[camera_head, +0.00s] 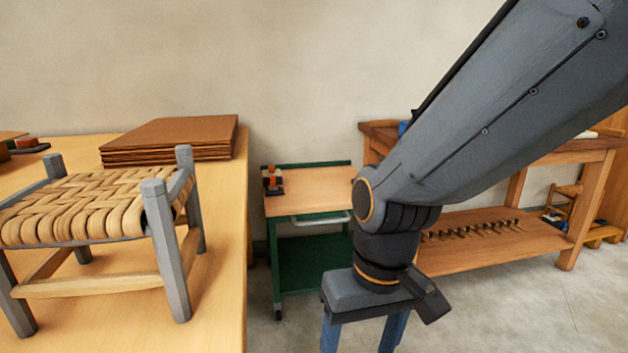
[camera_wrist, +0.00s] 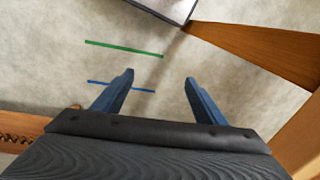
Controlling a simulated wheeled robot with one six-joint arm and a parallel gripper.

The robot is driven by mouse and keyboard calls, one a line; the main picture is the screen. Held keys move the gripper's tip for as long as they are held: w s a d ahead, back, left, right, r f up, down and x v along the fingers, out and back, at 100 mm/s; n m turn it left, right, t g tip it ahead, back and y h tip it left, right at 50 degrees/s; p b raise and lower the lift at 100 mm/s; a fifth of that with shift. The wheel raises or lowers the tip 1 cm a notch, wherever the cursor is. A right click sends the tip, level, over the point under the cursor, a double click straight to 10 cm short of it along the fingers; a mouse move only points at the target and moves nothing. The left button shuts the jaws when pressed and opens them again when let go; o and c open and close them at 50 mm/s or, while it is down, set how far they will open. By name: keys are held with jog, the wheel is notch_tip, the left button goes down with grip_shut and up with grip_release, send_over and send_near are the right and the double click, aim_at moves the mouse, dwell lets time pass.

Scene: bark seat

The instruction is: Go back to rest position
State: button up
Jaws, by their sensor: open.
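My gripper (camera_head: 362,340) hangs pointing down at the end of my arm, right of the table with the woven stool and in front of the green cart. In the wrist view my gripper (camera_wrist: 160,76) has its two blue fingers spread apart with only floor between them. It is open and empty. In the head view the fingertips run out of the bottom edge of the picture.
A stool with woven seat (camera_head: 95,205) stands on a wooden table (camera_head: 222,270), beside stacked brown sheets (camera_head: 172,137). A green cart (camera_head: 312,262) and workbench (camera_head: 500,244) stand behind my arm. Green (camera_wrist: 124,48) and blue (camera_wrist: 121,87) lines mark the open floor.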

jog(key=s+d+r+m+h+p, duration=0.1)
jog(key=s+d+r+m+p, duration=0.1)
jog(key=d+r+p, duration=1)
jog(key=shift+d+r+m+p, duration=0.5)
jog(key=shift+r+p, duration=0.95)
jog(key=shift+p, duration=2.05)
jog(key=shift+a, duration=0.1)
